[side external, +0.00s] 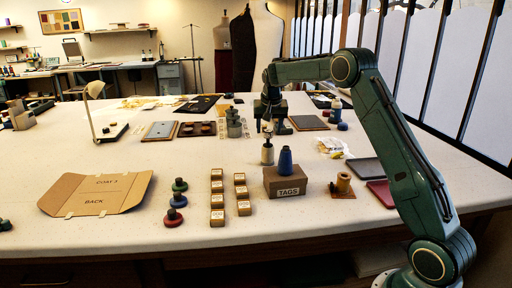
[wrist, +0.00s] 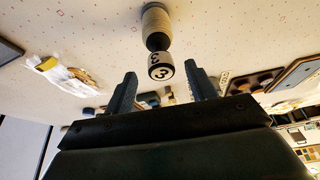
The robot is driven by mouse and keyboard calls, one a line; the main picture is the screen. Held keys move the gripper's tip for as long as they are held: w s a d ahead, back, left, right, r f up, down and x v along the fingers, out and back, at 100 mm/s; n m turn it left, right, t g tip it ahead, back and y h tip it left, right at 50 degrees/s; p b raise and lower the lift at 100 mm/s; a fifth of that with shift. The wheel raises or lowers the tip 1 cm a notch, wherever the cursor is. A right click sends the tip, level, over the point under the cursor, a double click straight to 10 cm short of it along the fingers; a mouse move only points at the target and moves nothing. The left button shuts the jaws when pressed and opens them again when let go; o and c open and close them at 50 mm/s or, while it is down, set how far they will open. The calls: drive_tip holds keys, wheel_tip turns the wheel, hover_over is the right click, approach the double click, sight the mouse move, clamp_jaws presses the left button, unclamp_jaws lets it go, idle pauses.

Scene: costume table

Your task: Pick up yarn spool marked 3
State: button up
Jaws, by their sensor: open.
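A cream yarn spool marked 3 (wrist: 157,22) shows in the wrist view, ahead of my fingertips; its dark neck and white label with black 3s point toward my gripper. In the side view the cream spool (side external: 267,154) stands upright on the table, just left of a blue cone on a box. My gripper (wrist: 161,84) is open and empty, with one finger on each side of the spool's line and a gap between them and the spool. In the side view my gripper (side external: 266,122) is above and behind the spool; exact clearance is hard to tell.
The blue cone (side external: 286,161) stands on the TAGS box (side external: 287,184), close to the spool. Small labelled boxes (side external: 217,201) are in front left. A stack of grey-green weights (side external: 233,124) stands left of my gripper. A plastic packet (side external: 331,147) lies to the right.

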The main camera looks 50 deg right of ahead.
sight(268, 147)
drive_tip(key=shift+x, duration=2.45)
drive_tip(key=shift+a, duration=0.1)
clamp_jaws()
